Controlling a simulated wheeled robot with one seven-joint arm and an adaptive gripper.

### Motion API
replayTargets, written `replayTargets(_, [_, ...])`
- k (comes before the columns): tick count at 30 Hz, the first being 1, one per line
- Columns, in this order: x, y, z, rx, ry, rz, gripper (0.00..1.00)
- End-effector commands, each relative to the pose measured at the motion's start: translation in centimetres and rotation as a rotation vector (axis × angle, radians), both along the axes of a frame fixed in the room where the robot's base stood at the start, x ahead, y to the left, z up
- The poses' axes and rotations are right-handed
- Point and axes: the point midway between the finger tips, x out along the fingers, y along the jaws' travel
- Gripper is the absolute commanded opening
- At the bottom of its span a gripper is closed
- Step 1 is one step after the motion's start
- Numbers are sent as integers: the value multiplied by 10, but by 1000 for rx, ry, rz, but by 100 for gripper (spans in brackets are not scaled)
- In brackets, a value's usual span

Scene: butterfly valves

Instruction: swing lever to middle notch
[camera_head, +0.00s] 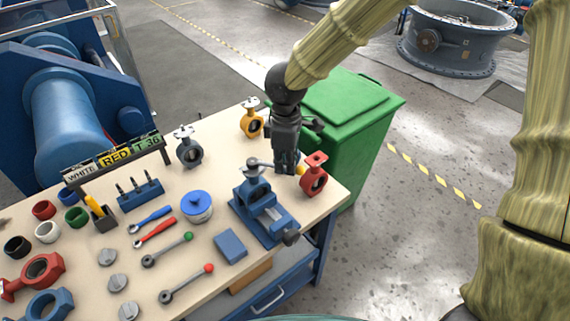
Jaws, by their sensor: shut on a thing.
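A grey lever (262,165) sits on top of a valve in the blue vise (268,222) near the right end of the workbench. It points right, and a yellow knob (301,169) shows at its far end, just past my fingers. My black gripper (286,167) points down and is shut on the lever near the knob. The fingers hide part of the lever. The valve body and its notches are too small and too covered to make out, so I cannot tell which notch the lever is at.
A red valve (314,174) stands close to the right of my gripper. A yellow valve (251,122) and a grey valve (188,148) stand behind. Loose levers (188,284), a blue pot (197,206) and a blue block (230,246) lie left. A green bin (345,108) stands beyond the bench.

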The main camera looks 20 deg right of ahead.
Motion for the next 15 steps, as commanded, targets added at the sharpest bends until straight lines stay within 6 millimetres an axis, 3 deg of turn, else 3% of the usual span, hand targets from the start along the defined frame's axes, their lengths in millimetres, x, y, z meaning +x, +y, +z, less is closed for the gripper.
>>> replayTargets(9, [-3,-2,-2,-5,4,-24,0])
replayTargets(10, [-3,-2,-2,-5,4,-24,12])
replayTargets(12, [-3,-2,-2,-5,4,-24,25])
replayTargets(14, [-3,-2,-1,-5,4,-23,35])
replayTargets(15, [-2,-1,-1,-4,3,-22,35])
